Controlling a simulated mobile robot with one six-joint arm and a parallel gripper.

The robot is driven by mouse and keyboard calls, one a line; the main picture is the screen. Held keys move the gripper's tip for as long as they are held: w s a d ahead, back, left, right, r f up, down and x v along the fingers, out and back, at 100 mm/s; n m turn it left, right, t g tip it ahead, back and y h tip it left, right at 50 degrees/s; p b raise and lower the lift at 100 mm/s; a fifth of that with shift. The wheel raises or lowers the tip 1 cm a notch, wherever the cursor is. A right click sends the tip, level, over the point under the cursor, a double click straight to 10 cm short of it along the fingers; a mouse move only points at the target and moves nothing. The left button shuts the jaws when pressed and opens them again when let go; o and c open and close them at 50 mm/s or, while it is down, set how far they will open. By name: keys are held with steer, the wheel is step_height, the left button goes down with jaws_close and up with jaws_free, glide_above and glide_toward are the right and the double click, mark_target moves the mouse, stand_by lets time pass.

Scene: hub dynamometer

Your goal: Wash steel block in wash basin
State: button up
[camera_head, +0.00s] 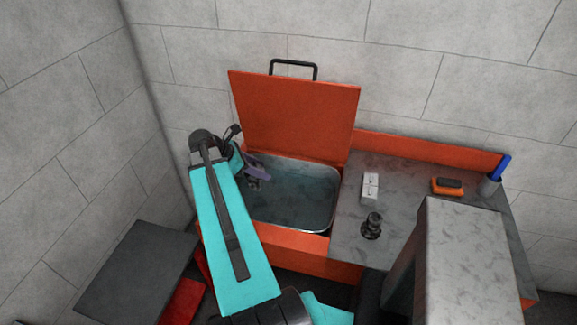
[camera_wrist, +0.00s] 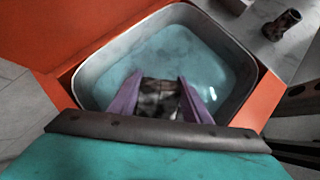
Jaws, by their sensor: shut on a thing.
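The wash basin (camera_head: 318,190) is a metal tub of bluish liquid set in an orange cabinet, with its orange lid (camera_head: 295,112) standing open behind it. The basin rim also shows in the wrist view (camera_wrist: 86,88). My gripper (camera_wrist: 160,92) has purple fingers and is shut on a dark, mottled steel block (camera_wrist: 159,99). In the head view my gripper (camera_head: 256,174) is over the left part of the basin, and my arm hides the basin's left edge. I cannot tell whether the block touches the liquid.
Right of the basin is a grey worktop (camera_head: 345,235). A dark grey box (camera_head: 135,270) stands at lower left.

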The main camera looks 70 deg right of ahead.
steer(key=s+d+m+y+p, duration=0.1)
steer(key=s+d+m+y, duration=0.1)
steer(key=s, duration=0.7)
steer(key=shift+s+d+r+m, duration=0.3)
steer(key=shift+s+d+r, duration=0.1)
steer(key=shift+d, duration=0.15)
steer(key=shift+w+f, duration=0.1)
steer(key=shift+f+b, duration=5.45)
steer(key=shift+f, duration=1.45)
step_height(320, 180, up, 13)
steer(key=p, duration=1.1)
